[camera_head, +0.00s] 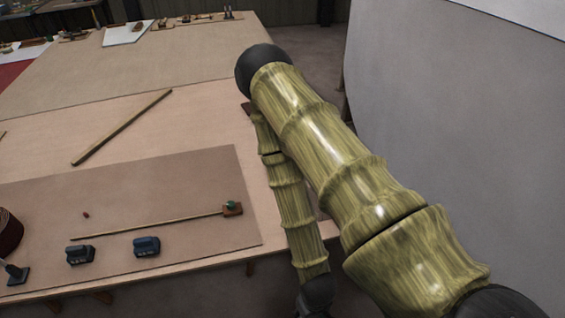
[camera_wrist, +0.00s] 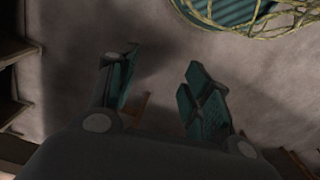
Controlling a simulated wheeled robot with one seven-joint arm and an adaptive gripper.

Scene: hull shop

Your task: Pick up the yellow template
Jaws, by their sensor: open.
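I cannot make out a yellow template in either view. My gripper (camera_wrist: 162,62) shows in the wrist view with its two dark teal fingers apart and nothing between them. Beneath it is a plain grey floor-like surface, so it is not over the tabletop. In the head view my bamboo-patterned arm covers the table's right edge and hides what lies behind it; the gripper cannot be made out there.
A pale wall (camera_head: 450,110) stands right. Yellowish strands (camera_wrist: 275,22) edge a teal ribbed thing (camera_wrist: 235,10).

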